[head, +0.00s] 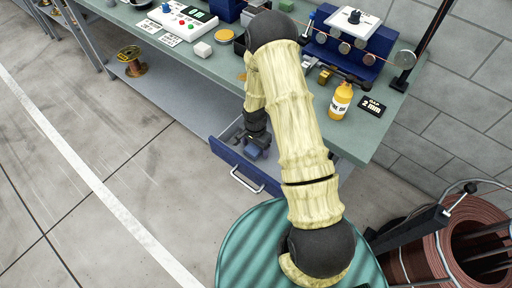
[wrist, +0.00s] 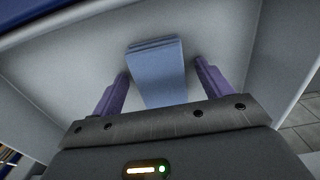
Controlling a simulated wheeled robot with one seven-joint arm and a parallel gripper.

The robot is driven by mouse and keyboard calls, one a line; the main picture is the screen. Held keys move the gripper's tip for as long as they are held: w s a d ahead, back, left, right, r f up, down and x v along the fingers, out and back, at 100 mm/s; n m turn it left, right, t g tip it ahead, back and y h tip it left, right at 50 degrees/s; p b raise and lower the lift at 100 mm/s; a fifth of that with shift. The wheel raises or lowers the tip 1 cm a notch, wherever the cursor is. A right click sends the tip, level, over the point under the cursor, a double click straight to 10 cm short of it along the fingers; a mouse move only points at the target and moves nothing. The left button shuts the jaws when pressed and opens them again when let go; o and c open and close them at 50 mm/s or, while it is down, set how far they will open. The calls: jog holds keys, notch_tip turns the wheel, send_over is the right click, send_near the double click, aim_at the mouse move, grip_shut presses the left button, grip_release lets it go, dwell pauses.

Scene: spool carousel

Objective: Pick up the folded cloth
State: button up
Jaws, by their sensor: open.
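The folded cloth (wrist: 157,72) is a blue, layered strip lying on the pale floor of the drawer in the wrist view. My gripper (wrist: 162,72) is open, with one purple finger on each side of the cloth. The cloth's near end is hidden behind the gripper body, and I cannot tell whether the fingers touch it. In the head view my gripper (head: 257,147) is down in the open drawer (head: 243,165), mostly hidden by my arm. I cannot make out the cloth there.
The drawer's blue front with its handle (head: 247,180) is pulled out below the green workbench (head: 215,60). Pale drawer walls rise close around my gripper. A yellow bottle (head: 341,101) and a black card (head: 371,106) stand on the bench. A copper coil (head: 450,250) is at lower right.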

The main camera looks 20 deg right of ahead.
aim_at(255, 147)
dwell(0.3)
jog(key=c, duration=1.1)
jog(key=shift+o, duration=0.2)
jog(key=shift+r, duration=0.1)
notch_tip(255, 147, up, 10)
jog(key=b, duration=0.1)
